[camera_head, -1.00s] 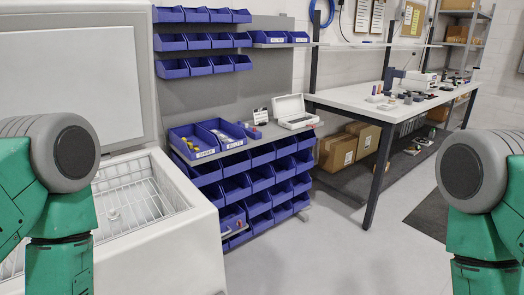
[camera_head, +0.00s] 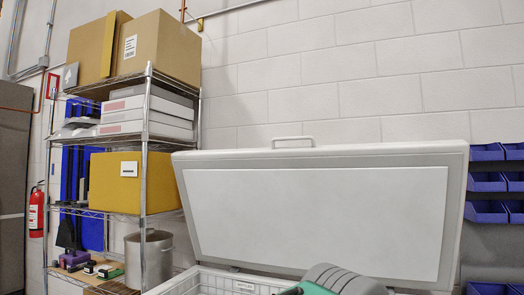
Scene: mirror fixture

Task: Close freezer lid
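The white freezer lid (camera_head: 318,215) stands raised against the block wall, its light inner panel facing me. A handle (camera_head: 293,141) sits on its top edge. The freezer body shows only as a strip at the bottom, with a white wire basket (camera_head: 215,283) inside. A green and grey part of one of my arms shows at the bottom centre, in front of the lid's lower edge. It does not appear to touch the lid, though depth is hard to judge. Neither gripper is in view.
A wire shelf (camera_head: 145,140) with cardboard boxes (camera_head: 160,45), a yellow box (camera_head: 115,183) and a metal pot (camera_head: 158,258) stands left of the freezer. A red fire extinguisher (camera_head: 37,212) is at far left. Blue bins (camera_head: 486,182) are at right.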

